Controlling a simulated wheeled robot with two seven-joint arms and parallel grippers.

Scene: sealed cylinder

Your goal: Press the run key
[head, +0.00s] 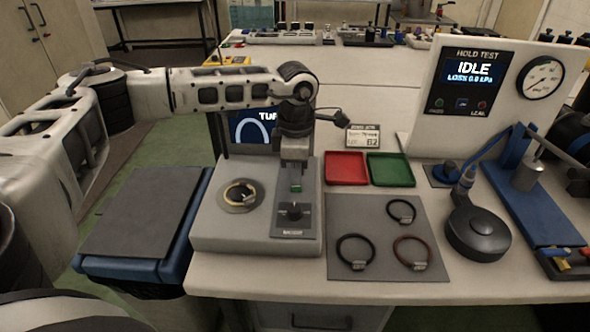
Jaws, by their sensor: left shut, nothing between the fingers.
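A small green key (296,188), which looks like the run key, sits on the dark control strip (291,228) of the grey bench unit (222,228). A black knob (294,211) is just in front of it. My left gripper (295,176) is shut and empty, pointing down over the strip just behind the green key. I cannot tell whether the fingertips touch the key. A screen (254,132) starting with "TU" stands behind, partly hidden by my left arm. A ring-shaped part (239,193) lies on the unit's left side. My right gripper is not in view.
Red (346,168) and green (391,170) trays lie right of the unit. A grey mat (380,215) holds three rings. The hold test panel (458,85) reads IDLE. A black round device (477,233) and blue stand (532,205) are at right.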

